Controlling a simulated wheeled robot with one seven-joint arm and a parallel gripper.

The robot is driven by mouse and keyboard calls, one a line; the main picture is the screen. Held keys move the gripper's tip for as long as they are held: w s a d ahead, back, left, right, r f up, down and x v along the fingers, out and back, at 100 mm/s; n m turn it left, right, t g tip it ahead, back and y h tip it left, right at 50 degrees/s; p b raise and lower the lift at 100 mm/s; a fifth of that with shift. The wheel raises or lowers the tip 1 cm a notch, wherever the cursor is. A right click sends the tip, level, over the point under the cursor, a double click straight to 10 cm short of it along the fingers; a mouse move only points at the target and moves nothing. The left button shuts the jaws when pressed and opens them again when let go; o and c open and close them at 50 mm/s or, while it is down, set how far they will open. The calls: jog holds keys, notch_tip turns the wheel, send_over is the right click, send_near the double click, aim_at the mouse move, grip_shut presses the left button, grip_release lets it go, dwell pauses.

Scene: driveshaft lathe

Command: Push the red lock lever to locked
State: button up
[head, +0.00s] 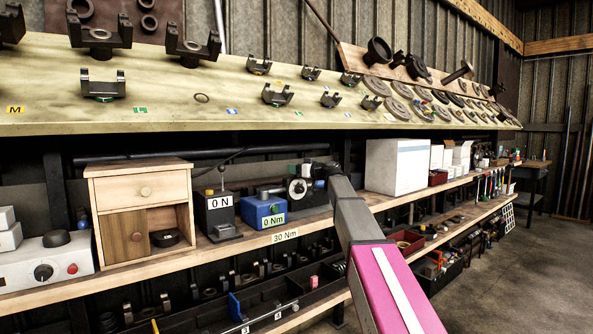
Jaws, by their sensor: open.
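I cannot make out a red lock lever for certain. A blue box (264,211) marked "0 Nm" stands on the wooden shelf, with a tiny red spot on its front. A black device (219,214) marked "0 N", with a long thin handle rising to the right, stands to its left. My arm reaches in from the lower right, and its far end with my gripper (306,187) is at the shelf, just right of the blue box. Dark parts there blend together, so the separate fingers are hard to see. I see nothing held.
A small wooden cabinet (141,211) stands left of the devices, and a white control box (45,262) with a red button is further left. A white box (397,166) stands to the right. The tilted parts board (200,90) overhangs the shelf. The floor at right is clear.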

jog(key=shift+c, duration=0.3)
jog(key=c, duration=0.8)
jog(key=shift+c, duration=0.3)
jog(key=shift+w+a+r, duration=0.1)
jog(key=g+h, duration=0.1)
jog(key=w+m+g+h, duration=0.1)
jog(key=h, duration=0.1)
jog(key=shift+w+a+r+g, duration=0.2)
jog(key=shift+a+g, duration=0.2)
jog(key=shift+w+a+f+m+g+h, duration=0.1)
jog(key=shift+w+a+m+g+h, duration=0.1)
jog(key=shift+g+h, duration=0.45)
jog(key=shift+w+a+f+m+g+h, duration=0.1)
jog(key=shift+w+a+g+h, duration=0.1)
jog(key=shift+g+h, duration=0.4)
